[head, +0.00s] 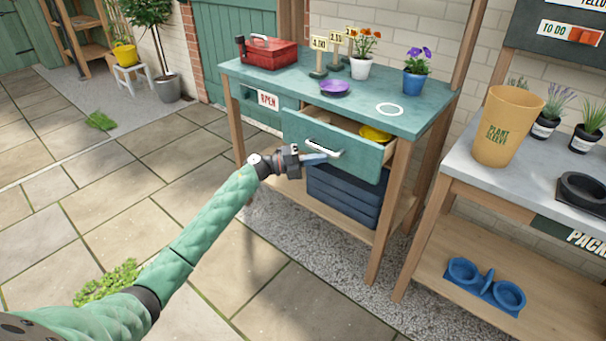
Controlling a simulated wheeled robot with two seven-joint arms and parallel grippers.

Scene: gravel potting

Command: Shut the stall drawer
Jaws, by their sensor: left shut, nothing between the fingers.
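The stall drawer (358,158) is pulled out from under the green top of the stall (290,84). Its front is green with a pale bar handle (324,148). Something yellow (375,134) and a pale item show inside it. My left gripper (318,158) is shut and empty, in front of the drawer's front panel close to the handle. I cannot tell whether its fingertips touch the panel or the handle. My right gripper is not in view.
On the stall top stand a red toolbox (268,51), price signs, a purple dish (335,87) and two flower pots. A dark blue crate (343,193) sits below the drawer. A grey-topped bench (462,157) with a plant sleeve bin (506,127) stands at right. Paving at left is mostly clear.

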